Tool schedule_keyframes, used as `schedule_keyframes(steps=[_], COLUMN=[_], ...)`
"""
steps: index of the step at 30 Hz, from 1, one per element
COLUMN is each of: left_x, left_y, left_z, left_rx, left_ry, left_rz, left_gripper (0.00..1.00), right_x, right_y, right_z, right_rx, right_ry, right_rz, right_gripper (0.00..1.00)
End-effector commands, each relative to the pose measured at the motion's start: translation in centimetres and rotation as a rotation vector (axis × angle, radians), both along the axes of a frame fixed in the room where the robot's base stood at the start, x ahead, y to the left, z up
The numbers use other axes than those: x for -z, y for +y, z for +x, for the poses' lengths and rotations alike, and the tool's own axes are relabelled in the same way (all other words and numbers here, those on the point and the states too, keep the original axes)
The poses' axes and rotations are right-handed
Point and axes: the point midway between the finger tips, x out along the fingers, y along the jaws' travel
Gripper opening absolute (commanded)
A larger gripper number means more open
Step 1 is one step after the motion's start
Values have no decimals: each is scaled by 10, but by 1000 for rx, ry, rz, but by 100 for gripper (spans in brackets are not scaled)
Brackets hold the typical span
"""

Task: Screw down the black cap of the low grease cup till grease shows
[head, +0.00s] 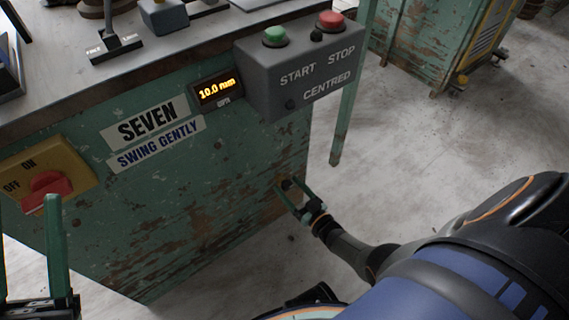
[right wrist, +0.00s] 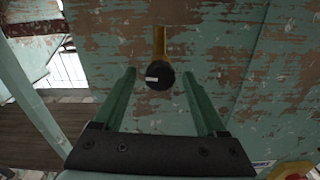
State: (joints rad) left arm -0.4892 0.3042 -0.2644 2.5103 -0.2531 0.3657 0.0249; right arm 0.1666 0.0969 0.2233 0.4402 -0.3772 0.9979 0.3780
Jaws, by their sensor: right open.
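The black cap (right wrist: 159,75) of the low grease cup shows in the right wrist view as a round dark knob with a small white mark. A brass stem (right wrist: 159,42) shows above it against the flaking green panel. My right gripper (right wrist: 159,73) is open, one green finger on each side of the cap, with a gap on both sides. In the head view my right gripper (head: 289,187) is low at the cabinet's right edge, and the cap is small and dark there. My left gripper (head: 28,215) is open and empty at the lower left. No grease is visible.
The green cabinet (head: 190,225) carries a yellow switch with a red knob (head: 46,190), a display reading 10.0 mm (head: 217,89) and a grey START/STOP box (head: 300,75). Another green machine (head: 430,45) stands behind. The floor to the right (head: 430,130) is clear.

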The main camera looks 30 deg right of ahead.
Motion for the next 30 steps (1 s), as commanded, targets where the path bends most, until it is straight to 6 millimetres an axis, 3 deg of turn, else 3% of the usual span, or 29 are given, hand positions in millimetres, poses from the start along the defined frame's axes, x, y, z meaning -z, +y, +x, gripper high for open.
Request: schedule_keyframes(steps=[7, 26, 30], left_x=[0, 0, 0], left_y=[0, 0, 0], left_z=[0, 0, 0], left_rx=[0, -1, -1], left_ry=[0, 0, 0], left_rz=[0, -1, -1], left_gripper=[50, 50, 50], right_x=[0, 0, 0], right_y=[0, 0, 0], right_z=[0, 0, 0], right_rx=[0, 1, 1], right_ry=[0, 0, 0], right_rz=[0, 0, 0], right_gripper=[72, 1, 0])
